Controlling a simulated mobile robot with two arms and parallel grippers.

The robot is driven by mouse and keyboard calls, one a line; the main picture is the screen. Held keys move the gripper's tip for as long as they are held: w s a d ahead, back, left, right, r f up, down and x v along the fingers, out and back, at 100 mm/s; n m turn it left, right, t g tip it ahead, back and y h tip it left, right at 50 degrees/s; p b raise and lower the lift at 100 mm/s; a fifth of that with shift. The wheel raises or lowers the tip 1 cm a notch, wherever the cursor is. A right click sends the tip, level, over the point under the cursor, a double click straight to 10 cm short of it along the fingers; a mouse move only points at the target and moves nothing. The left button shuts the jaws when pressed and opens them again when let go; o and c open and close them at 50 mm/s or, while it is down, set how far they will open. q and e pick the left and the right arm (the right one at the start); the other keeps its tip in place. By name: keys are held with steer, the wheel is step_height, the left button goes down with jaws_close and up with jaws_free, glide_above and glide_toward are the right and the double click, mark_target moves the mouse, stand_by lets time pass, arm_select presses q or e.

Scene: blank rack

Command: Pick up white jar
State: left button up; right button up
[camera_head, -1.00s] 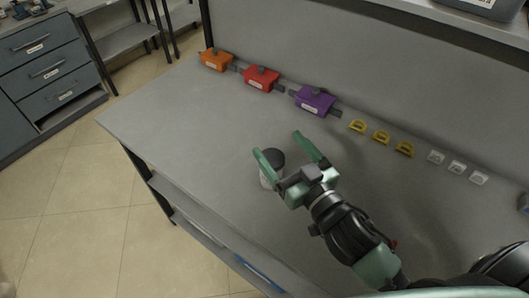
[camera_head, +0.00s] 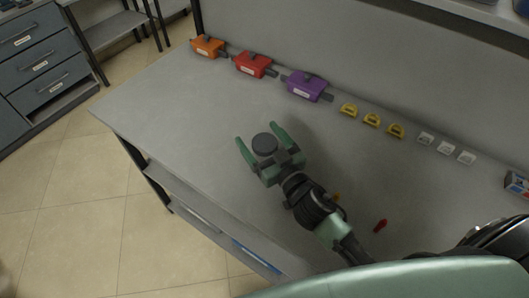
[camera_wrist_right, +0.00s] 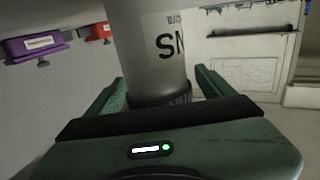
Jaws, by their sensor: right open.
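The white jar with a dark round lid (camera_head: 264,143) stands on the grey workbench; its lid shows between the fingers of my right gripper (camera_head: 260,138). In the right wrist view the jar's pale body (camera_wrist_right: 153,50), with dark lettering on its label, fills the space between the green fingers (camera_wrist_right: 160,88), a dark band at its lower end. The right gripper is open, its fingers on either side of the jar. Whether a finger touches it I cannot tell. My left gripper is not in view.
Orange (camera_head: 207,46), red (camera_head: 254,65) and purple (camera_head: 306,87) boxes line the back of the workbench (camera_head: 165,115). Yellow pieces (camera_head: 372,120) and white pieces (camera_head: 446,148) continue the row. A small red item (camera_head: 380,226) lies right of my arm. The bench's left part is clear.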

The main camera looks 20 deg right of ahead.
steer(key=shift+w+a, duration=0.1)
steer(key=shift+w, duration=0.35)
steer(key=shift+s, duration=0.1)
steer(key=c, duration=1.6)
jaws_close()
steer(key=shift+r, duration=0.1)
